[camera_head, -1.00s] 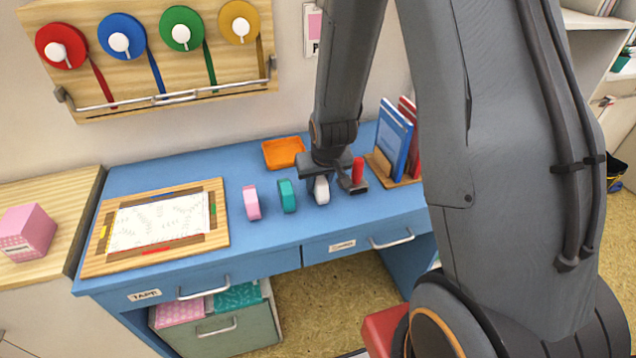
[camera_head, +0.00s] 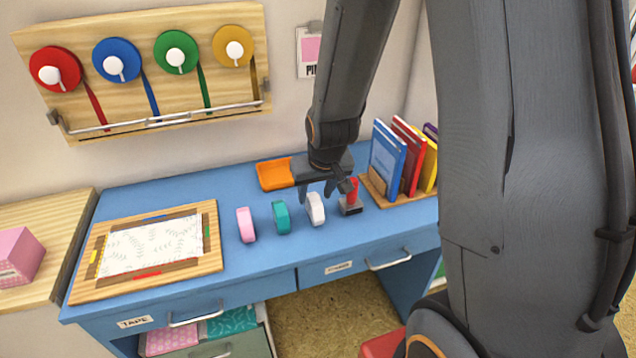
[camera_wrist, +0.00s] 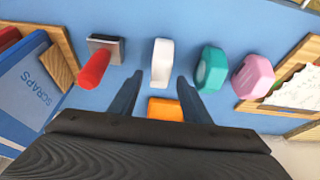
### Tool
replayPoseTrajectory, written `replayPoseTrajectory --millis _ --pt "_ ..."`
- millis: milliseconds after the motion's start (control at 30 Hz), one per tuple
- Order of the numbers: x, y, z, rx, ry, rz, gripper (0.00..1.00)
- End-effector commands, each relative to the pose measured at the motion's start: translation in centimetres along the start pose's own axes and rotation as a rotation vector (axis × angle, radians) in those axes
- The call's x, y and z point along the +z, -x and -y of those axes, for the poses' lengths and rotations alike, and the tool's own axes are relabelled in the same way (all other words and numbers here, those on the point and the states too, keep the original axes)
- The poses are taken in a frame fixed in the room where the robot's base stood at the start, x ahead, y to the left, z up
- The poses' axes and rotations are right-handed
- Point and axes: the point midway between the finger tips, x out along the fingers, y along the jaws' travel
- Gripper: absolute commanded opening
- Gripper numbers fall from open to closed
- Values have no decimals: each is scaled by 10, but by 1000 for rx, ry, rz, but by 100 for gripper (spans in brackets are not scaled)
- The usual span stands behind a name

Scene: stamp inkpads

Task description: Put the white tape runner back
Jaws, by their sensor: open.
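The white tape runner (camera_head: 315,209) stands upright on the blue desk, at the right end of a row with a teal one (camera_head: 281,217) and a pink one (camera_head: 246,225). My gripper (camera_head: 322,196) is open just behind and above it, with nothing held. In the wrist view, the white tape runner (camera_wrist: 162,62) lies ahead of the fingertips, between their lines. The gripper (camera_wrist: 158,88) shows both fingers apart there. A drawer labelled TAPE (camera_head: 160,319) is closed at the desk's front left.
A red-handled stamp (camera_head: 351,196) stands close to the right of the white runner. An orange tray (camera_head: 273,175) sits behind the row. Books (camera_head: 388,160) stand at the right. A wooden framed board (camera_head: 206,262) lies at the left.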

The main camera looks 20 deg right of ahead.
Motion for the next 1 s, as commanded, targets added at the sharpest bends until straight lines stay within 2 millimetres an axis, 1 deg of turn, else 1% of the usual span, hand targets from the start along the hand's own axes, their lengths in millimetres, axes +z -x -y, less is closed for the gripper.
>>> replayPoseTrajectory --millis 33,100,300,467,533,567,633,667,700,800,833,900,1000 --pt "0 8 0 0 0 -3 43" --pt "-1 19 0 0 0 -4 43" --pt "0 43 0 0 0 -2 43" --pt "0 54 0 0 0 -1 43" --pt "3 58 0 0 0 8 43" --pt "9 60 0 0 0 21 43" --pt "32 70 0 0 2 81 43" --pt "46 76 0 0 2 115 43" --pt "65 83 0 -1 3 163 43" --pt "105 100 0 -1 5 267 43" --pt "114 104 0 -1 5 292 43" --pt "127 110 0 -1 6 327 43" --pt "133 112 1 -1 6 341 43"
